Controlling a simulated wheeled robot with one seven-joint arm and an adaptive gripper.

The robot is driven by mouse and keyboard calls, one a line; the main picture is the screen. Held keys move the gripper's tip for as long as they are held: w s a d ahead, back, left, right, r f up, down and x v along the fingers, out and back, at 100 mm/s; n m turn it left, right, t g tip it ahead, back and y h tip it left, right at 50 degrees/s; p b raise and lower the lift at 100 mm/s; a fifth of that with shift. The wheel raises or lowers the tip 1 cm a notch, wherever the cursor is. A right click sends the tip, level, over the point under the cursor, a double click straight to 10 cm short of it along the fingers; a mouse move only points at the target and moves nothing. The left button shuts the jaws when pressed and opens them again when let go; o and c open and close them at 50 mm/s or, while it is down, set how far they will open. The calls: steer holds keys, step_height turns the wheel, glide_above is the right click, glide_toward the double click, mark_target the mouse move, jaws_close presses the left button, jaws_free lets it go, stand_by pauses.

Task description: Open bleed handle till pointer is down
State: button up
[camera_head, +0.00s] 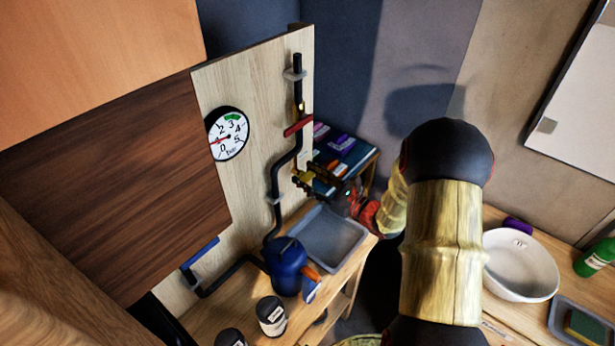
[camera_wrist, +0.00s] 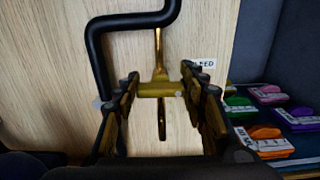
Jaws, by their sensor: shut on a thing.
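The brass bleed handle (camera_wrist: 157,89) is in the middle of the wrist view, between my fingertips. Its stem runs up the board, and a label reading "…EED" (camera_wrist: 208,62) is partly hidden by my right finger. My gripper (camera_wrist: 160,84) is shut on the handle from both sides; in the head view my gripper (camera_head: 312,177) reaches the board's right part from the right. There the handle is small and partly hidden. The round white gauge (camera_head: 228,134) hangs on the board to the left; its red pointer points left, near 1, below the green band around 3.
A red lever (camera_head: 297,126) sits on the black pipe above my gripper, and a blue lever (camera_head: 199,252) is low on the left. A blue jug (camera_head: 286,266) and grey tray (camera_head: 330,238) stand below. Colourful packs (camera_wrist: 268,139) lie to the right.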

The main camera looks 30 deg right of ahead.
steer(key=c, duration=0.5)
steer(key=shift+n+b, duration=0.3)
steer(key=n+b, duration=0.4)
steer(key=shift+a+f+n, duration=0.1)
steer(key=shift+f+n, duration=0.05)
steer(key=shift+n, duration=0.15)
steer(key=n+b, duration=0.3)
steer(key=b, duration=0.1)
steer(key=shift+a+n, duration=0.1)
steer(key=shift+n, duration=0.2)
steer(key=shift+s+n+b, duration=0.1)
steer(key=shift+n+b, duration=0.6)
steer(key=shift+b, duration=0.05)
steer(key=o, duration=1.2)
